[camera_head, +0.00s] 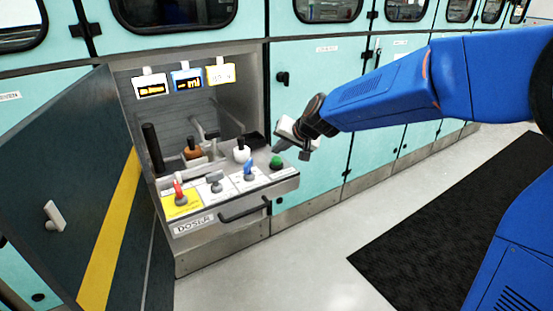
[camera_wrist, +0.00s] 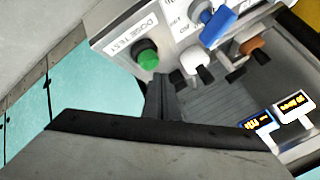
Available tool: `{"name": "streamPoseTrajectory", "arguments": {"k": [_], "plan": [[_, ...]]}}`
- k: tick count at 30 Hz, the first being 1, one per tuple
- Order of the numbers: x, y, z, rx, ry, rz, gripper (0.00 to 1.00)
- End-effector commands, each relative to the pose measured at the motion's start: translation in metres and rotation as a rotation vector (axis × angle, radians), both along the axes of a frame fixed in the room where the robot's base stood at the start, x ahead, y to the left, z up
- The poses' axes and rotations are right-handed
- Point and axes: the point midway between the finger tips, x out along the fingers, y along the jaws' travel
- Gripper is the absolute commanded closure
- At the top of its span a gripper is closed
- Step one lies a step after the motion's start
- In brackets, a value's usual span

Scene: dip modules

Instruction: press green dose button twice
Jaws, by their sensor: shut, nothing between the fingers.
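The green dose button (camera_head: 276,162) is a round green cap at the right end of the panel marked DOSER (camera_head: 193,224). In the wrist view the button (camera_wrist: 147,54) sits beside a "DOSE TEST" label. My gripper (camera_head: 277,150) is shut and empty, its tips near the button in the head view. In the wrist view the closed fingers (camera_wrist: 158,88) appear just below the button. I cannot tell whether they touch it; a gap seems to show.
Beside the button are a blue-handled valve (camera_head: 249,169), a grey valve (camera_head: 214,182) and a red valve (camera_head: 180,192). White (camera_head: 241,151) and brown (camera_head: 193,149) knobs stand behind. Small displays (camera_head: 187,79) hang above. An open dark door (camera_head: 75,190) stands left.

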Motion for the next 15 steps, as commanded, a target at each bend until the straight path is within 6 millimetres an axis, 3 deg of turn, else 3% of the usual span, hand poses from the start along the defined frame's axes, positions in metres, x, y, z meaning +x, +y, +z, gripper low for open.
{"name": "streamPoseTrajectory", "arguments": {"k": [15], "plan": [[0.0001, 0.0, -0.008, 0.0, 0.0, 0.0, 1.0]]}}
